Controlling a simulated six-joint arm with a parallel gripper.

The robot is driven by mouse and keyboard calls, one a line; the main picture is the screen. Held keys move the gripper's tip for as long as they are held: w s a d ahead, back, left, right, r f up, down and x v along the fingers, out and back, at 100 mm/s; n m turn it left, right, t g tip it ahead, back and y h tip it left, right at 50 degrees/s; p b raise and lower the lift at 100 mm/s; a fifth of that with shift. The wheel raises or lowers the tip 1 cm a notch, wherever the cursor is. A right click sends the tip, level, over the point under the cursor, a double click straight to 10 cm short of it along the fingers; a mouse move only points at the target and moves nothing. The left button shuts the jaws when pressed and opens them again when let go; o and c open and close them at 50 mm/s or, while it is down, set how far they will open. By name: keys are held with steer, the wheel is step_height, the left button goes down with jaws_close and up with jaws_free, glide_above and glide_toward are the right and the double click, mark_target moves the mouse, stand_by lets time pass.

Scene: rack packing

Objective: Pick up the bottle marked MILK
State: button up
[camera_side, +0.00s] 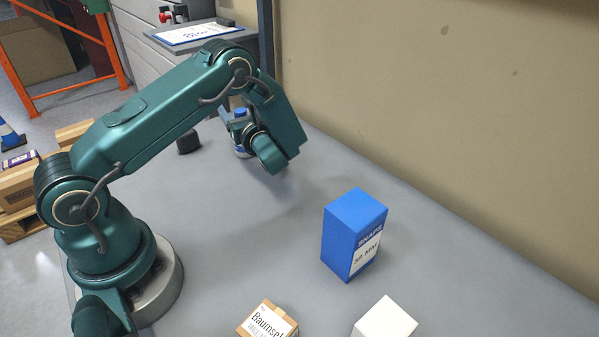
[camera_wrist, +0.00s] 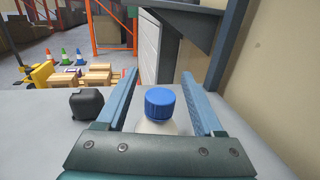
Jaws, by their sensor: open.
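A bottle with a blue cap (camera_wrist: 160,103) and a whitish body stands upright on the grey table. My gripper (camera_wrist: 160,75) is open, with one finger on each side of the bottle. In the wrist view, gaps show between the cap and both fingers. Most of the bottle's body is hidden behind the gripper's palm, and I cannot read any MILK label. In the side view, the blue cap (camera_side: 240,112) shows at my gripper, which largely covers the bottle.
A small black object (camera_wrist: 88,103) stands left of the gripper; it also shows in the side view (camera_side: 188,142). A blue box (camera_side: 350,230), a Baumsel box (camera_side: 268,322) and a white box (camera_side: 385,318) stand nearer the side camera. A wall (camera_side: 450,100) runs along the table's right.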

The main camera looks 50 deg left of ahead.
steer(key=shift+a, duration=0.1)
jaws_close()
stand_by(1.4)
